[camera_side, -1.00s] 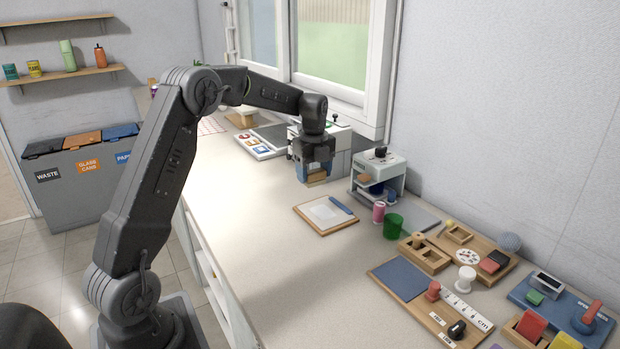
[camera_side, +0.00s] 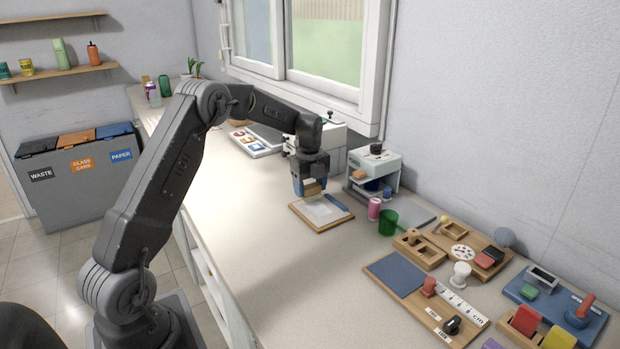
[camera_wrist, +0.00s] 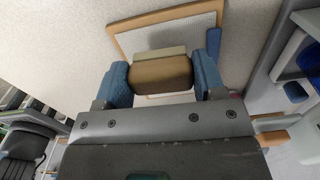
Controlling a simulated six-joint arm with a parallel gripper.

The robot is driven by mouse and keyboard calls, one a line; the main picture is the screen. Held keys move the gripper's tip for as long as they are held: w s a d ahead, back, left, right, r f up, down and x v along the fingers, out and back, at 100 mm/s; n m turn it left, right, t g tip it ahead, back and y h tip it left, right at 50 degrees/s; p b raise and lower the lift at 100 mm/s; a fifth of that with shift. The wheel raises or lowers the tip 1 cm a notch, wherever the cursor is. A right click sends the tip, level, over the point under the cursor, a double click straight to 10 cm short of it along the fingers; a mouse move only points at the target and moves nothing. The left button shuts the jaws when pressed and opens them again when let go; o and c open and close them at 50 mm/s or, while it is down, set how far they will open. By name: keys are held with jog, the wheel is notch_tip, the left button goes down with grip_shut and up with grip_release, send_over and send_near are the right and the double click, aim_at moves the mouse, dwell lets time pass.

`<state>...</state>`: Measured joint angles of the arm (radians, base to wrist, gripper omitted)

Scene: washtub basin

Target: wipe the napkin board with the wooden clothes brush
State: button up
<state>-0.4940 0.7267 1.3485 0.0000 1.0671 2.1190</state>
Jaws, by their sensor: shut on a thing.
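The napkin board (camera_side: 314,226) lies on the counter, a wood-edged panel with a white sheet on it; its rim also shows in the wrist view (camera_wrist: 125,23). A blue strip (camera_side: 337,201) lies along its right side. My gripper (camera_side: 311,187) is above the far left part of the board, pointing down. Its blue fingers (camera_wrist: 161,80) are shut on the wooden clothes brush (camera_wrist: 160,76), a brown block with a paler band along its far edge. I cannot tell whether the brush touches the board.
A white dispenser-like unit (camera_side: 374,163) stands behind the board. A pink spool (camera_side: 374,209) and a green cup (camera_side: 388,223) stand to its right. Wooden trays and a blue-topped board (camera_side: 398,273) fill the near right. The counter left of the board is clear.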

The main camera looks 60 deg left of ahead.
aim_at(325, 215)
jog(key=shift+f, duration=0.45)
jog(key=shift+d+f, duration=0.6)
jog(key=shift+c, duration=0.2)
jog(key=shift+d, duration=3.05)
jog(key=shift+a, duration=3.5)
jog(key=shift+a+r, duration=0.15)
jog(key=shift+a, duration=0.1)
jog(key=shift+d+r, duration=0.1)
jog(key=shift+r, duration=3.9)
